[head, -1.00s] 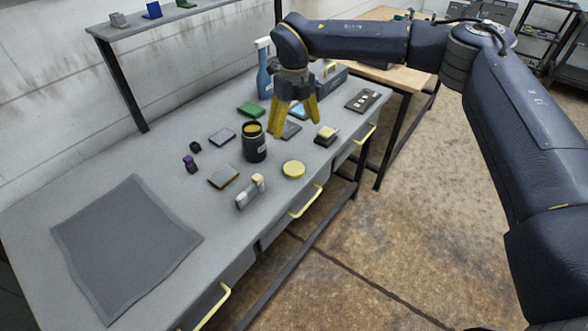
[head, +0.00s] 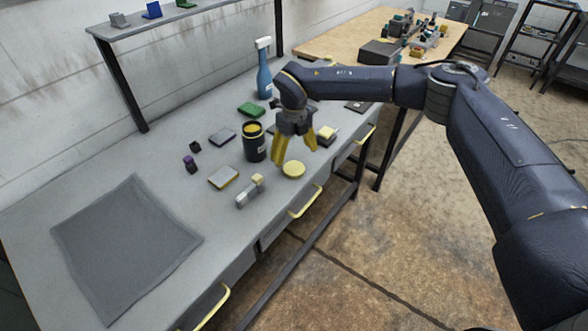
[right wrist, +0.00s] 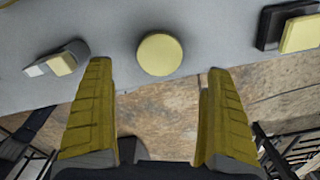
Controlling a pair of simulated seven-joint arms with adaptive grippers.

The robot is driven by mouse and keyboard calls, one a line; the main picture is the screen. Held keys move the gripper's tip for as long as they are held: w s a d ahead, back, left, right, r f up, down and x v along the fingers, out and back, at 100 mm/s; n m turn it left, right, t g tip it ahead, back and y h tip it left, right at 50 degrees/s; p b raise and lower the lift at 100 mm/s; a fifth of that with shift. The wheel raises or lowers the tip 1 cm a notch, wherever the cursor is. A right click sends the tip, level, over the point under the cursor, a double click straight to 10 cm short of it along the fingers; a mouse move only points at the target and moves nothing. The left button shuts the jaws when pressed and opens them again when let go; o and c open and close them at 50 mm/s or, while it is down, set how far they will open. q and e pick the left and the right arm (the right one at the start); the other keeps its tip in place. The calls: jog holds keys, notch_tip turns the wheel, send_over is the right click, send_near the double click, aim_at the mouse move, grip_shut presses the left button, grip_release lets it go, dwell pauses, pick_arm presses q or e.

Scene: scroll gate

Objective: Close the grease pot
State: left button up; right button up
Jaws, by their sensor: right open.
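The grease pot (head: 254,144) is a dark jar standing upright on the grey bench, with its yellow contents showing at the open top. A round pale-yellow lid (head: 293,169) lies flat on the bench to the right of the pot, near the front edge. My right gripper (head: 294,155) is open and empty, above the bench near the lid, pointing down. In the right wrist view the lid (right wrist: 159,54) shows ahead of and between the two yellow fingers (right wrist: 158,75), apart from both. The pot is not in the right wrist view. My left gripper is not in view.
A grey and cream block (head: 250,192) lies left of the lid, and a black and yellow block (head: 326,135) lies behind it. Several small pads and a blue spray bottle (head: 264,70) stand farther back. A grey mat (head: 125,245) covers the bench's near left.

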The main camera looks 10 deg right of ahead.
aim_at(294, 168)
jog(key=shift+f, duration=0.8)
jog(key=shift+f, duration=0.1)
jog(key=shift+f, duration=2.5)
jog(key=c, duration=0.8)
